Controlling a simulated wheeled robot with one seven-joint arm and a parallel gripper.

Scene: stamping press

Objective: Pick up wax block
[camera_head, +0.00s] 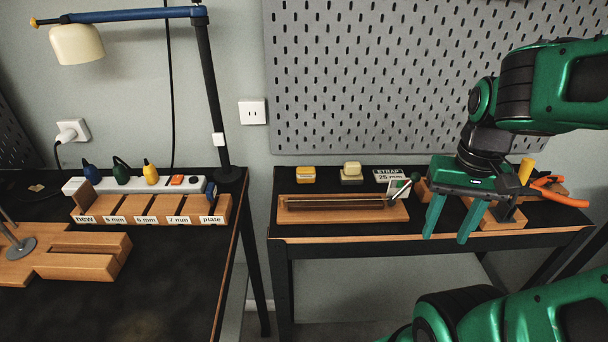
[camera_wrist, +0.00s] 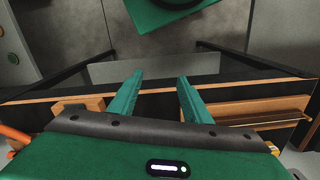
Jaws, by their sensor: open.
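A pale yellow block (camera_head: 351,167), which looks like the wax block, sits on a darker base at the back of the right table. A yellow-orange block (camera_head: 306,173) with a small label lies to its left, and I cannot rule it out as the wax. My gripper (camera_head: 447,238) is open and empty, fingers pointing down near the right table's front edge. It is to the right of both blocks and apart from them. In the wrist view my gripper (camera_wrist: 160,80) has nothing between its fingers, and neither block shows.
A long wooden holder (camera_head: 330,215) lies in front of the blocks; it also shows in the wrist view (camera_wrist: 265,105). A strap label (camera_head: 388,174) stands right of the blocks. Orange-handled pliers (camera_head: 560,197) lie at the right. The left table holds a labelled wooden rack (camera_head: 150,208).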

